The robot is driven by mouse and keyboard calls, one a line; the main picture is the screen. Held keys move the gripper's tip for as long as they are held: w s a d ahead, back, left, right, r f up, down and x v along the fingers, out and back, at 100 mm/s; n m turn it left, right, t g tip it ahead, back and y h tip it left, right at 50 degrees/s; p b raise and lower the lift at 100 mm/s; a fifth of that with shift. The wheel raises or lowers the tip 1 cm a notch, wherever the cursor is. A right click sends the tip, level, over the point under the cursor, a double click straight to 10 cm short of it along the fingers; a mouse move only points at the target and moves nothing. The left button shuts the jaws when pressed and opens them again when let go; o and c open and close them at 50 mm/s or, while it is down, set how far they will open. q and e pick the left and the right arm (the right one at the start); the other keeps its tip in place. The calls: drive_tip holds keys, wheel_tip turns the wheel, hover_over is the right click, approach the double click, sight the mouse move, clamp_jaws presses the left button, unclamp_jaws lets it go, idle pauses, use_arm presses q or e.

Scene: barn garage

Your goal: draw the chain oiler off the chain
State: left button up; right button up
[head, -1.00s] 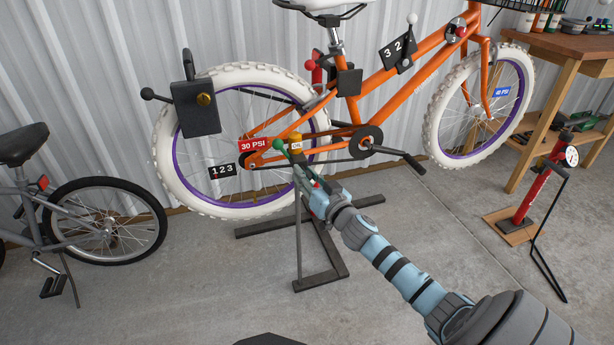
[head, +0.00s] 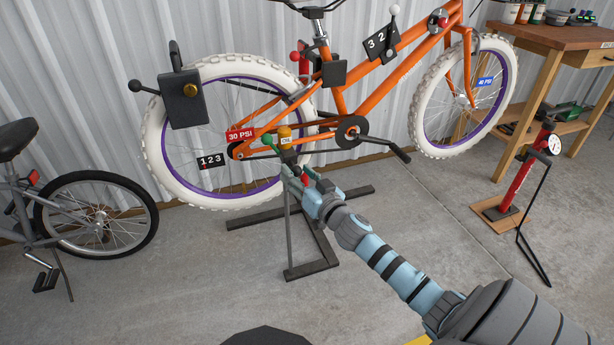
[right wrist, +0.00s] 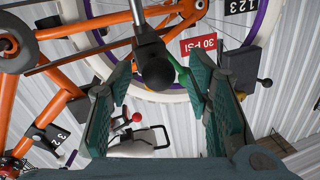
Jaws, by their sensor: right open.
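The chain oiler (head: 285,138) has an orange top and a small pale label. It sits at the chain (head: 325,137), low on the orange bike, beside a green knob (head: 268,141). My right gripper (head: 293,169) is close below it and to its right. In the right wrist view, a dark rounded body with an orange edge (right wrist: 154,68) shows between my spread teal fingers (right wrist: 160,84); it looks like the oiler's underside. A green piece (right wrist: 181,70) is near the right finger. I cannot tell whether either finger touches. My left gripper is out of view.
A dark floor stand (head: 310,268) is under the bike. A black lock box (head: 184,98) hangs by the rear wheel. A grey bike (head: 90,215) is at left. A red pump (head: 524,180) and a wooden bench (head: 555,38) are at right.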

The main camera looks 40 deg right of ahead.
drive_tip(key=s+a, duration=0.1)
drive_tip(key=s, duration=0.9)
drive_tip(key=shift+s+a, duration=0.3)
drive_tip(key=shift+s, duration=0.1)
